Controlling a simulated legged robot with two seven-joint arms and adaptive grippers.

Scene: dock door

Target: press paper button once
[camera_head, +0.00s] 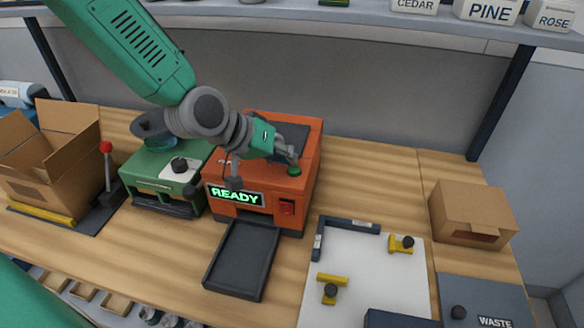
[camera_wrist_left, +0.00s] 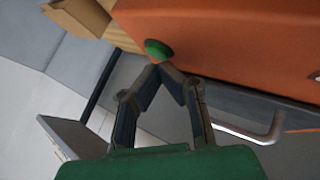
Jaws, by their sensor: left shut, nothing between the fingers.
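An orange machine (camera_head: 258,180) with a lit READY display (camera_head: 236,196) stands on the wooden bench. No label on the button can be read. My left gripper (camera_head: 291,157) is shut and empty, its fingertips right by the green button. In the left wrist view the closed fingertips (camera_wrist_left: 160,68) lie just below the button; I cannot tell whether they touch it. My right gripper is not in view.
A red switch (camera_head: 287,207) is on the machine's front, above a dark tray (camera_head: 240,260). A green device (camera_head: 165,180) and an open carton (camera_head: 50,155) stand left. A white board with yellow clamps (camera_head: 365,270) and a closed box (camera_head: 472,213) are right. A shelf (camera_head: 340,15) crosses above.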

